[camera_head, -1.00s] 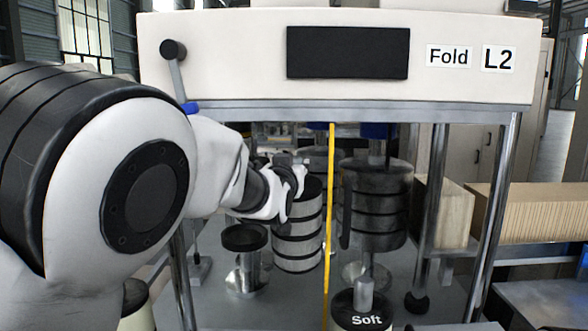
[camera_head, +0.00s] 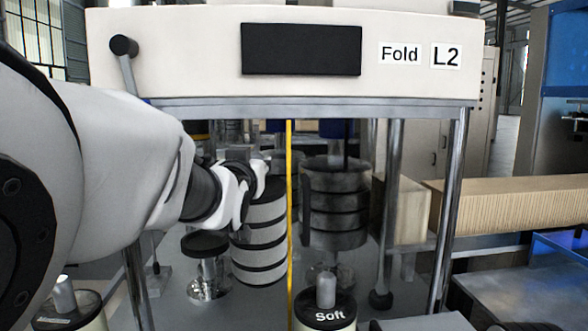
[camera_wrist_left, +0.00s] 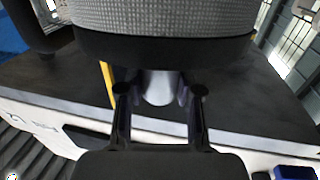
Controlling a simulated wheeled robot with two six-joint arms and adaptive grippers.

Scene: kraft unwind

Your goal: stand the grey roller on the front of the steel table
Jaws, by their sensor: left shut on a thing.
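The grey roller (camera_head: 259,240) has black bands and a dark top, and hangs slightly tilted under the machine's crossbar in the head view. My left gripper (camera_head: 251,181) is at its upper end. In the left wrist view the fingers (camera_wrist_left: 160,92) are shut on the pale stub (camera_wrist_left: 158,88) at the roller's black-rimmed end; its grey textured side (camera_wrist_left: 165,18) shows beyond. Whether the roller's lower end touches anything is unclear. The steel table (camera_head: 258,309) lies below, partly hidden by my arm. My right gripper is not in view.
A roller marked Soft (camera_head: 325,311) stands at the front, right of the yellow strip (camera_head: 289,225). A darker banded roller (camera_head: 335,205) is behind it. A black-topped steel stand (camera_head: 206,262) is left of the grey roller. Steel posts (camera_head: 450,210) flank the opening.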

